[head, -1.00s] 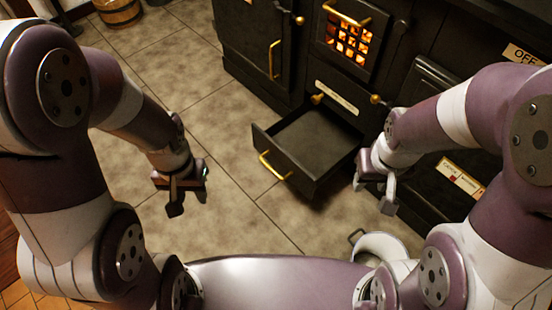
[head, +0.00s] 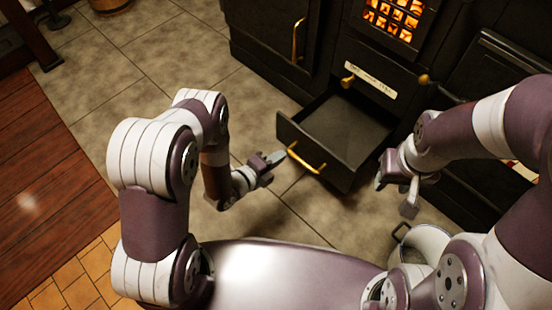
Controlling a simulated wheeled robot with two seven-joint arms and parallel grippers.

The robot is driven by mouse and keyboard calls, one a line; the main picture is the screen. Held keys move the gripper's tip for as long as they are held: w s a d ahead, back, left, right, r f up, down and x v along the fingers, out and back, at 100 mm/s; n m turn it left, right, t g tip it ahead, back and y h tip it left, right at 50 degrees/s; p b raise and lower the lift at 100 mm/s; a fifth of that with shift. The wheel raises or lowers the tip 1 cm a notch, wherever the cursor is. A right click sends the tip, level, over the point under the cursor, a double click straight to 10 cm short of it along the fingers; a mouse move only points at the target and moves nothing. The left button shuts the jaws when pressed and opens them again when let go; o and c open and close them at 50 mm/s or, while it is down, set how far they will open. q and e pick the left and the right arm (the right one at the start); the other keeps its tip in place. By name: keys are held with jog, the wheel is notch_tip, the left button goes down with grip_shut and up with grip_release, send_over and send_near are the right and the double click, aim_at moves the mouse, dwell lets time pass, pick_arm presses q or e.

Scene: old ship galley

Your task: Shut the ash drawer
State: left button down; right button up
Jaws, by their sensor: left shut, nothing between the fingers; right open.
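The ash drawer (head: 347,128) is a dark, open-topped box pulled out of the black stove, low down under the lit grate. Its front panel carries a brass bar handle (head: 306,160). No contents show inside it. My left gripper (head: 276,157) is shut and empty, with its fingertips just left of the drawer front, close to the handle's left end. I cannot tell whether it touches. My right gripper (head: 396,198) is open and empty, to the right of the drawer and in front of the stove.
The black stove (head: 268,35) has a glowing grate (head: 393,18) and brass knobs. A pale metal bucket (head: 428,243) stands on the floor at lower right, near my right arm. Tiled floor (head: 120,75) is clear to the left, beside wooden planking (head: 45,190).

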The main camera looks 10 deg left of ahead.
aim_at(307, 137)
pick_arm(q)
jog(key=b+x, duration=0.1)
jog(key=x, duration=0.2)
jog(key=b+x, duration=0.2)
jog(key=x, duration=0.1)
jog(key=b+x, duration=0.1)
jog(key=x, duration=0.2)
jog(key=shift+w+d+r+b, duration=0.15)
jog(key=shift+w+r+b, duration=0.1)
jog(key=shift+b, duration=0.1)
jog(key=shift+w+d+r, duration=0.15)
jog(key=shift+w+d, duration=0.05)
pick_arm(e)
notch_tip(307, 137, down, 6)
jog(key=shift+r, duration=0.15)
